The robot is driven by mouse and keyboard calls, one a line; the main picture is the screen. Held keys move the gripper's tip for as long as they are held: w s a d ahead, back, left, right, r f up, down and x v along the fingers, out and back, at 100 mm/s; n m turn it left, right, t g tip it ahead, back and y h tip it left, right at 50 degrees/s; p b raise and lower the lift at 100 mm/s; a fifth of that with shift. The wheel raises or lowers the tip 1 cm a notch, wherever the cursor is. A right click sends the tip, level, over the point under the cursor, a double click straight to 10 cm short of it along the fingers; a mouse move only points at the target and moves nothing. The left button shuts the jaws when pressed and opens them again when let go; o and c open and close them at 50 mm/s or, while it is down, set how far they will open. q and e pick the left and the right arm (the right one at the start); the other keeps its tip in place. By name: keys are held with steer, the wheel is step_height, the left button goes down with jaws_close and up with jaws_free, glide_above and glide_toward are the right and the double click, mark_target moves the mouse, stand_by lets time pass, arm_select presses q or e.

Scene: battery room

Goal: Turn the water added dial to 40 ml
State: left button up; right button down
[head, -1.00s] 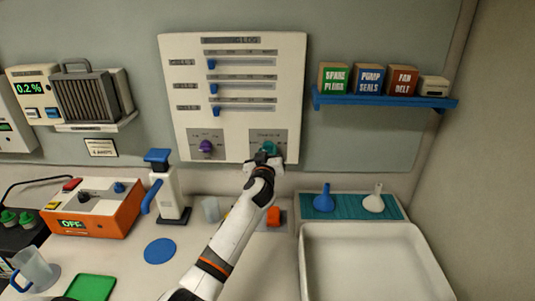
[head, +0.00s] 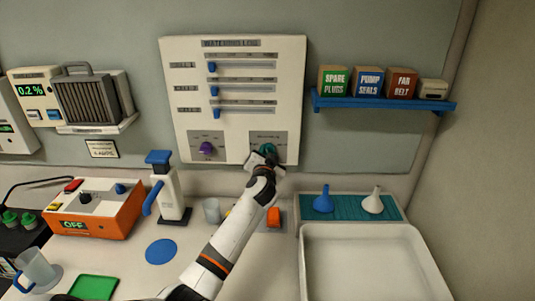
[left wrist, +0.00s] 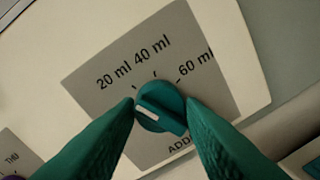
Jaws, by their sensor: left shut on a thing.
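The water added dial is a teal knob (left wrist: 160,105) on a grey plate (left wrist: 100,88) marked 20 ml, 40 ml and 60 ml. Its white mark faces left in the left wrist view, on the 20 ml side and away from the 40 ml tick. My left gripper (left wrist: 163,112) is shut on the dial, one finger on each side. In the head view my left gripper (head: 263,160) reaches up to the dial (head: 267,148) at the lower right of the white wall panel (head: 235,128). My right gripper is not in view.
A purple dial (head: 206,148) sits left of the teal one, below several blue sliders. A blue shelf (head: 385,104) with boxes is to the right. A white hand pump (head: 169,190) and a white basin (head: 365,228) stand below.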

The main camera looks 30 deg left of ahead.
arm_select(q)
steer(key=m+p, duration=0.1)
steer(key=m, duration=0.3)
steer(key=m+p, duration=0.1)
steer(key=m, duration=0.3)
steer(key=shift+m+g+y, duration=0.3)
steer(key=shift+m+y, duration=0.1)
stand_by(0.5)
steer(key=o, duration=1)
steer(key=shift+d, duration=0.1)
